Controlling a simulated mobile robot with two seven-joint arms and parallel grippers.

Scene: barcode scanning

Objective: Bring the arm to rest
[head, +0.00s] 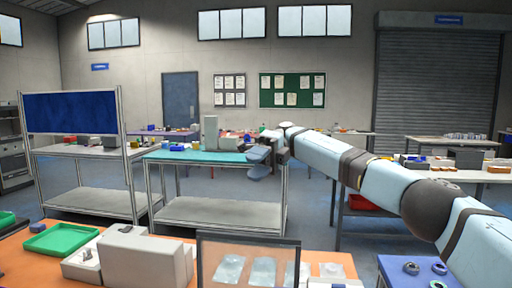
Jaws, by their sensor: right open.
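My right arm reaches in from the right side of the head view, raised and stretched out toward the middle of the room. My right gripper (259,163) is at its far end, open, with nothing seen between its fingers. In the picture it overlaps the right end of a teal-topped bench (195,157); I cannot tell how far apart they are. My left gripper is not in view.
Near me, an orange table (335,262) holds a green tray (62,239), a grey boxy device (142,258) and a framed clear panel (248,262) with pale packets. A blue-topped table (400,280) with small rings stands at lower right. Open floor lies between the benches.

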